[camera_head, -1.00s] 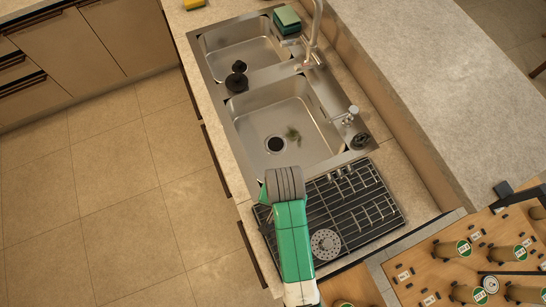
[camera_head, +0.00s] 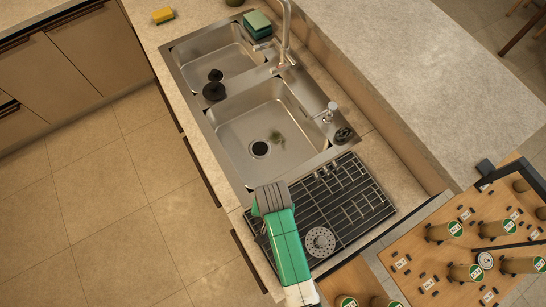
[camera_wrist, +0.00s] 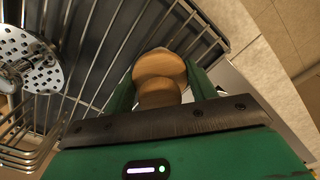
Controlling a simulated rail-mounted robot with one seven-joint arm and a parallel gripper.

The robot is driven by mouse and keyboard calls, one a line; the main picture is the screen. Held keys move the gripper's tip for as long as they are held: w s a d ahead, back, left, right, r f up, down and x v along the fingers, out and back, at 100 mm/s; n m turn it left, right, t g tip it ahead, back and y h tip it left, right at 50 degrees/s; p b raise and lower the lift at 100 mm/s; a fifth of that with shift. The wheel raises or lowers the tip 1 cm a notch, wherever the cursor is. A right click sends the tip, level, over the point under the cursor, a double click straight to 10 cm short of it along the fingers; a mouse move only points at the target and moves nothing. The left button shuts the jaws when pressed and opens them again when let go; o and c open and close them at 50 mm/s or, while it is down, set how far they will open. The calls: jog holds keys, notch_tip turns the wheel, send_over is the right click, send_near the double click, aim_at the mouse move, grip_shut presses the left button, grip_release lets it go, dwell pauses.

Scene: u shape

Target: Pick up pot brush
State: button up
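In the wrist view, a round, light wooden piece (camera_wrist: 160,70), which looks like the pot brush's knob, sits between the two green fingers of my gripper (camera_wrist: 160,84). The fingers stand close on either side of it. I cannot tell whether they press on it. The brush's bristles are hidden. In the head view my gripper (camera_head: 260,215) is over the left edge of the dish rack, below the sink. My wrist and arm hide the brush and fingertips there.
The wire dish rack (camera_head: 352,210) holds a round perforated metal disc (camera_head: 320,241). The double sink (camera_head: 235,130) lies beyond, with a tap (camera_head: 285,40) and a black object (camera_head: 214,88) on its divider. A wooden board with several cylinders (camera_head: 420,265) stands at lower right.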

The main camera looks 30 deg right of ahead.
jog(key=shift+c, duration=1.1)
notch_tip(320, 180, up, 4)
jog(key=shift+f, duration=0.1)
jog(key=s+a, duration=0.1)
jog(key=s, duration=0.4)
jog(key=s+a+r, duration=0.1)
jog(key=s, duration=0.4)
jog(key=s+a, duration=0.1)
jog(key=s, duration=0.4)
jog(key=shift+s+r+b, duration=0.15)
jog(key=shift+s+b, duration=0.15)
jog(key=shift+s, duration=0.05)
